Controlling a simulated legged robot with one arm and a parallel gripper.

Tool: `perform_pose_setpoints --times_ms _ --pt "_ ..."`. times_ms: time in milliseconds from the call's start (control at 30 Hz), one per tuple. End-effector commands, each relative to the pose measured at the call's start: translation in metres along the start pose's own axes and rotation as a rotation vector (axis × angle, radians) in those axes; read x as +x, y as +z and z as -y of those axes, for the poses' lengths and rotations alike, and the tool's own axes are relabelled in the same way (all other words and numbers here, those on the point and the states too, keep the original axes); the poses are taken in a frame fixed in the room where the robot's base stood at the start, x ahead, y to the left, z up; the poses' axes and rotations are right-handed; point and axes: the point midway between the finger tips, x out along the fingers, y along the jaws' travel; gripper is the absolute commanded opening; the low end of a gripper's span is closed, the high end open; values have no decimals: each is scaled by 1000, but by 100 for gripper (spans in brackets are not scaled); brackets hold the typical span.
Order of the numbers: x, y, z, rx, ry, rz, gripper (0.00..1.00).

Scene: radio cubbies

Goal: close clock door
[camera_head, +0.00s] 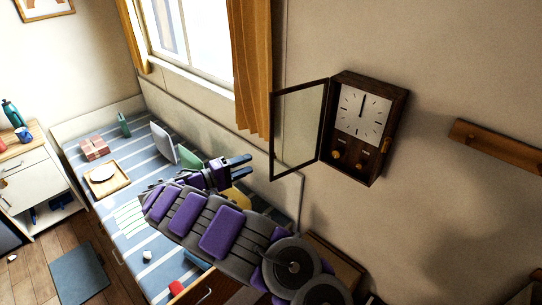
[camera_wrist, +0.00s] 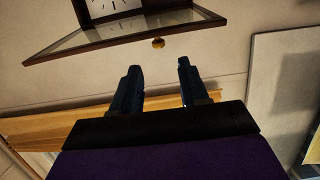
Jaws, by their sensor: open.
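A dark wooden wall clock (camera_head: 364,126) hangs on the wall right of the window, with a white dial. Its glass door (camera_head: 299,128) is hinged on the left side of the case and stands wide open to the left. My gripper (camera_head: 248,166) is open and empty, left of the door and apart from it. In the wrist view the open fingers (camera_wrist: 158,75) point toward the door (camera_wrist: 120,32), which crosses the top, with the clock dial (camera_wrist: 108,7) partly cut off behind it. A small brass knob (camera_wrist: 158,43) shows just past the fingertips.
A bed with a striped cover (camera_head: 110,215) lies below the window, with a tray (camera_head: 104,180), books and pillows on it. An orange curtain (camera_head: 250,70) hangs left of the door. A wooden rack (camera_head: 497,145) is on the wall at right.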

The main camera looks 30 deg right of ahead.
Motion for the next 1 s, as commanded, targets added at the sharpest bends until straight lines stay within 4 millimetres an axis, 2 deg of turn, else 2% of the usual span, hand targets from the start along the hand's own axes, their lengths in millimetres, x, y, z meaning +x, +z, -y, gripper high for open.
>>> perform_pose_setpoints --times_ms 300,500,700,1000 --pt "62 0 0 1 3 1 44" --pt "92 0 0 -1 2 1 44" --pt "106 0 0 0 2 -1 44" --pt "108 0 -1 0 2 -2 44"
